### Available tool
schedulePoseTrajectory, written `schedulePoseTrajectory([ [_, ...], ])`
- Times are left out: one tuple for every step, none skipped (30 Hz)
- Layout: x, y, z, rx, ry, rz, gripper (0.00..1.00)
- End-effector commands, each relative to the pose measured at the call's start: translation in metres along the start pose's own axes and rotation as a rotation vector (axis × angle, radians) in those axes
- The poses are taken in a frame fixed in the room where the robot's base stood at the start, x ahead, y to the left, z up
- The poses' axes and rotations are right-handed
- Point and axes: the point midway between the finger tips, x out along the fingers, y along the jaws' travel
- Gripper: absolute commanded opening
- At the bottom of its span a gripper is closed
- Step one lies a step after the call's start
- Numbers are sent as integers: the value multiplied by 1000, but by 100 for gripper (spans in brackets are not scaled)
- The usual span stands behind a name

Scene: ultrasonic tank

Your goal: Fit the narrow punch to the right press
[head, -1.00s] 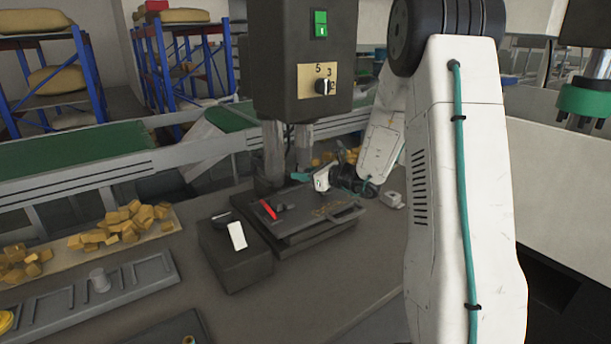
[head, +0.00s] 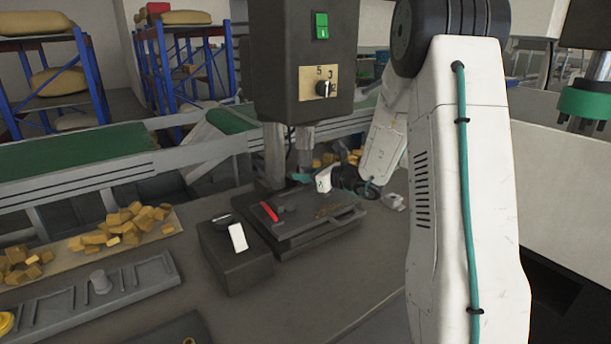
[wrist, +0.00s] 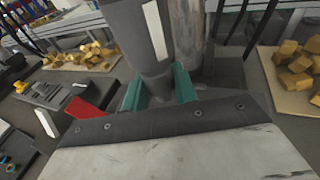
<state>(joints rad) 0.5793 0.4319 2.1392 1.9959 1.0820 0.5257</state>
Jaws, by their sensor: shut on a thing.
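The press in the head view has a dark head (head: 304,70) with a green switch and a dial. Below it are two upright round parts and a dark bed (head: 315,222). My gripper (head: 304,179) is small there, beside the uprights and above the bed. In the wrist view, my gripper's green fingers (wrist: 160,90) are shut on a dark grey round piece, apparently the punch (wrist: 158,88). It sits at the lower end of a thick grey ram (wrist: 138,35) with a white stripe. I cannot tell whether it is seated. Its tip is hidden.
A silver column (wrist: 187,30) stands close right of the ram. A red handle (head: 269,211) lies on the bed. A dark box (head: 237,268) with a white card stands in front. A tray (head: 140,287) holds a short grey cylinder (head: 100,282). Yellow blocks (head: 125,224) lie at left.

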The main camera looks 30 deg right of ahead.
Motion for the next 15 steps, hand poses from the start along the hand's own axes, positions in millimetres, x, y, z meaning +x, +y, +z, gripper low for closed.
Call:
schedulePoseTrajectory([
  [0,0,0,0,-1,0,1],
  [0,0,0,0,-1,0,1],
  [0,0,1,0,-1,0,1],
  [0,0,1,-1,-1,0,1],
  [0,0,2,-1,-1,0,1],
  [0,0,2,-1,-1,0,1],
  [0,0,3,-1,-1,0,1],
  [0,0,3,-1,-1,0,1],
  [-1,0,4,-1,-1,0,1],
  [-1,0,4,0,-1,0,1],
  [-1,0,4,0,-1,0,1],
  [-1,0,4,0,-1,0,1],
  [-1,0,4,0,-1,0,1],
  [-1,0,4,0,-1,0,1],
  [-1,0,4,0,-1,0,1],
])
